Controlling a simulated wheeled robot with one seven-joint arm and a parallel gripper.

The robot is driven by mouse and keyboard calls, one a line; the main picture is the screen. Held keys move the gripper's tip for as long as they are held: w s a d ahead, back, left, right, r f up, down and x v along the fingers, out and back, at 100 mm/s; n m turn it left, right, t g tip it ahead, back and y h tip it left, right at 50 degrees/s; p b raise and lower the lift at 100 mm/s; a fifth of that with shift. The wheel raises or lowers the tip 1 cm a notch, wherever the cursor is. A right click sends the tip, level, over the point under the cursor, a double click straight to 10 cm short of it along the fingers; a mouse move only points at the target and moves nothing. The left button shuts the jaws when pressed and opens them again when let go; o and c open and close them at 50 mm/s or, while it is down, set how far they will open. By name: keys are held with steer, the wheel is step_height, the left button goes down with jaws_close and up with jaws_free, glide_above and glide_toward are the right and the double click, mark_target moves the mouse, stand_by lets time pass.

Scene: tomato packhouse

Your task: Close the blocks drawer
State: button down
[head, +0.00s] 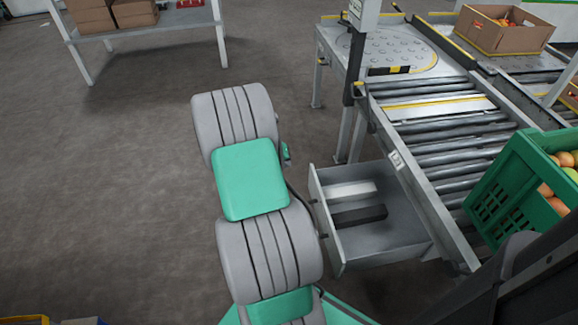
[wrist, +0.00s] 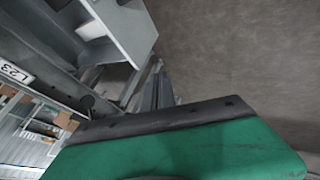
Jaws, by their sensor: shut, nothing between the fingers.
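The blocks drawer (head: 398,222) is pulled out under the roller conveyor, its front panel facing left in the head view. Inside lie a white block (head: 350,191) and a black block (head: 359,215), side by side. In the wrist view the light grey drawer (wrist: 128,32) shows at the top, only in part. My gripper (wrist: 155,72) is shut and empty, its slim grey fingers pointing toward the drawer and apart from it in the picture. In the head view my arm stands left of the drawer and hides the gripper.
The roller conveyor (head: 430,120) runs above the drawer. A green crate of fruit (head: 500,190) is at the right. A cardboard box (head: 505,35) stands at the back right. A shelf table (head: 150,30) is at the upper left.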

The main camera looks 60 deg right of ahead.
steer(key=s+d+f+b, duration=0.3)
steer(key=d+f, duration=0.3)
steer(key=d, duration=0.1)
steer(key=shift+d, duration=0.2)
steer(key=shift+s+f, duration=0.1)
steer(key=shift+s, duration=0.05)
